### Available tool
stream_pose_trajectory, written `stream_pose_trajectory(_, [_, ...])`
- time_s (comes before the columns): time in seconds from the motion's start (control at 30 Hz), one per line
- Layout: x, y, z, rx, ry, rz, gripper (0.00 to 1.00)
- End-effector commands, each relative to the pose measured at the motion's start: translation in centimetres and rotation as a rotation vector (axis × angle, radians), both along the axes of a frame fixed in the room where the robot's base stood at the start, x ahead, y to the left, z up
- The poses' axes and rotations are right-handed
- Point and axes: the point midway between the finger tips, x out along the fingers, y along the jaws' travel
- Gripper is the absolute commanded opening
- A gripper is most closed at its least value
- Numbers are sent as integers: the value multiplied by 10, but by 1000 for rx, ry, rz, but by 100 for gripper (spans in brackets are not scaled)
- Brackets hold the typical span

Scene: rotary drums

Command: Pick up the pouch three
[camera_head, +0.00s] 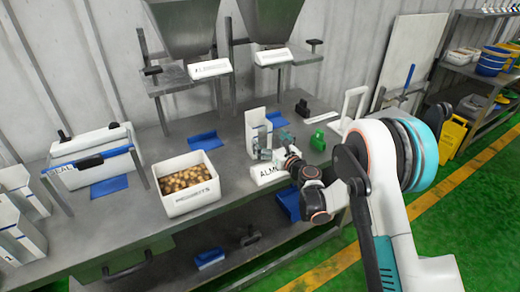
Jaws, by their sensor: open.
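My gripper (262,147) is open at the middle of the grey metal table, its fingers pointing left. An upright white pouch-like object (255,118) stands right behind the fingers; I cannot tell whether they touch it. More white upright pouches (22,232) stand at the far left edge of the table. No number is readable on any of them, so I cannot tell which is pouch three.
A white bin (190,200) of brown nuts stands left of my gripper. A sealing machine (95,160) is at the left, and two hoppers (185,25) hang at the back. A green object (318,140) and a white scoop-like frame (350,108) lie to the right.

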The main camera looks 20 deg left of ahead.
Motion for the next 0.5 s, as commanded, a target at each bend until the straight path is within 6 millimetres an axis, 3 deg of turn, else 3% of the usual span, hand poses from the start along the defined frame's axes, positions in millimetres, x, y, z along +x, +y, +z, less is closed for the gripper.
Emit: stream_pose_trajectory(0.5, [38, 41, -4, -1, -2, 0, 98])
